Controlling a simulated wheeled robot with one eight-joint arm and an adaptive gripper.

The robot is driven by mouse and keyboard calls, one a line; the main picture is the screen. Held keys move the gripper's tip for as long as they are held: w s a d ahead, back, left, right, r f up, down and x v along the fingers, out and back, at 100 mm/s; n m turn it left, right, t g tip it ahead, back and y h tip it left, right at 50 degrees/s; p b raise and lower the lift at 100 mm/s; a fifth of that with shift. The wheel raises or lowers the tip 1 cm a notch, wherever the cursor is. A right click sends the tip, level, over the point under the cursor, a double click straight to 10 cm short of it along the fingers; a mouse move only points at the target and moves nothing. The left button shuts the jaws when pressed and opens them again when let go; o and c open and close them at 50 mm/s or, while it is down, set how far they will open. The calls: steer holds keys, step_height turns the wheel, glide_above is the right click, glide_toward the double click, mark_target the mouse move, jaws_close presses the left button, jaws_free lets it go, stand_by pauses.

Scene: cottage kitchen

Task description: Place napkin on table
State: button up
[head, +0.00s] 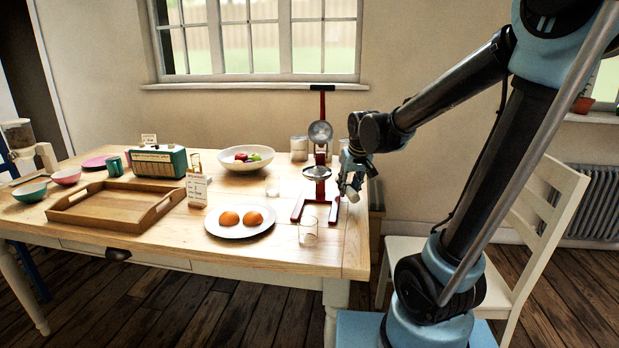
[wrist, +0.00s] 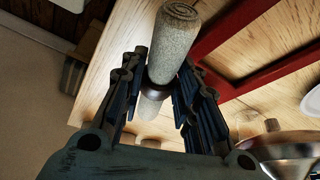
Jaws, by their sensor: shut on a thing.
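My gripper (head: 352,178) is over the right end of the wooden table (head: 180,232), just right of a red juice press.
The red press (head: 323,150) stands close to my gripper. A clear glass (head: 308,232) is near the front right edge. A plate (head: 213,226) with two oranges, a fruit bowl (head: 232,163), a wooden tray (head: 70,212) and a radio (head: 158,161) are further left. A white chair (head: 563,215) stands right.

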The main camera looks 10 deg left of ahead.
steer(key=w+a, duration=0.2)
steer(key=w, duration=0.3)
steer(key=w+a, duration=0.2)
steer(key=w, duration=0.3)
steer(key=w+a, duration=0.1)
steer(key=w, duration=0.4)
steer(key=shift+w+a, duration=0.35)
steer(key=shift+a, duration=0.05)
steer(key=shift+f, duration=1.8)
steer(key=o, duration=1)
steer(key=shift+o, duration=0.2)
